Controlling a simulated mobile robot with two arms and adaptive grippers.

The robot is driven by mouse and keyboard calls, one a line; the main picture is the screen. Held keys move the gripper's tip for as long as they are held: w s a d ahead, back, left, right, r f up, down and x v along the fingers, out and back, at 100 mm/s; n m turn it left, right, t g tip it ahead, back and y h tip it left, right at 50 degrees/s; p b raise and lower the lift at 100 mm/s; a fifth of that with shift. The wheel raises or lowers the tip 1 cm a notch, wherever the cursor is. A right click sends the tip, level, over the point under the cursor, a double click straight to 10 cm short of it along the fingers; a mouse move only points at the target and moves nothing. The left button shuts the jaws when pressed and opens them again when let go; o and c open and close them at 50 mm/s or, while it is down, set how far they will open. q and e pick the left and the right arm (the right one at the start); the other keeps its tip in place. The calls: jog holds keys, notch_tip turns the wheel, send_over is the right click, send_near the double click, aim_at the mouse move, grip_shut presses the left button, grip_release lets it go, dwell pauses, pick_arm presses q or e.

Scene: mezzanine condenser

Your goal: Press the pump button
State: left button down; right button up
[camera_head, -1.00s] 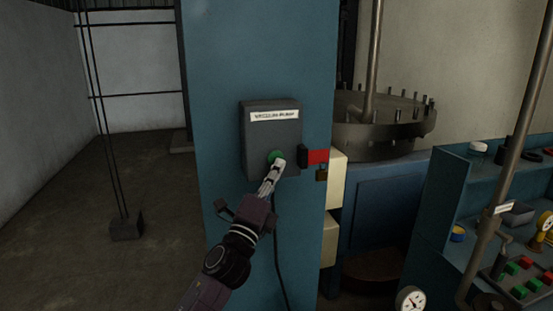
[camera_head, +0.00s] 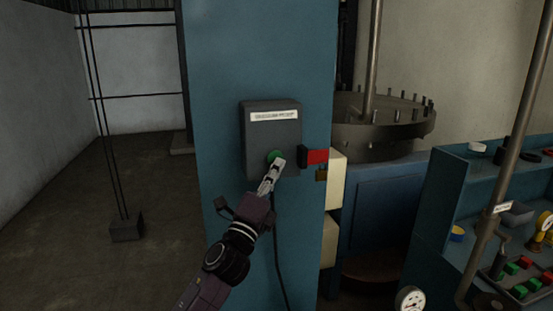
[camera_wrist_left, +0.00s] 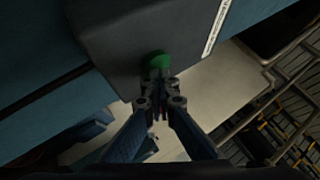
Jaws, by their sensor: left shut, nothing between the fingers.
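The green pump button (camera_head: 274,156) sits low on a dark grey control box (camera_head: 257,138) with a white label (camera_head: 275,116), mounted on a blue column. My left gripper (camera_head: 277,164) is shut and empty, its fingertips right at the button's lower right edge in the head view. In the left wrist view the green button (camera_wrist_left: 157,61) shows just beyond the shut fingertips (camera_wrist_left: 158,80). I cannot tell whether they touch it. The button's lower part is hidden by the fingers. My right gripper is not in view.
A red switch (camera_head: 317,156) sticks out right of the box on the blue column (camera_head: 225,60). A cable hangs below the box. A blue bench (camera_head: 440,205) with coloured buttons and gauges stands at the right. Open floor (camera_head: 70,200) lies at the left.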

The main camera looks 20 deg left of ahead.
pick_arm(q)
jog(key=shift+a, duration=0.3)
jog(key=s+d, duration=0.2)
jog(key=s, duration=0.1)
jog(key=s+d+p, duration=0.1)
jog(key=shift+s+d+f, duration=0.15)
jog(key=shift+s+d, duration=0.1)
jog(key=shift+s, duration=0.1)
dwell(0.4)
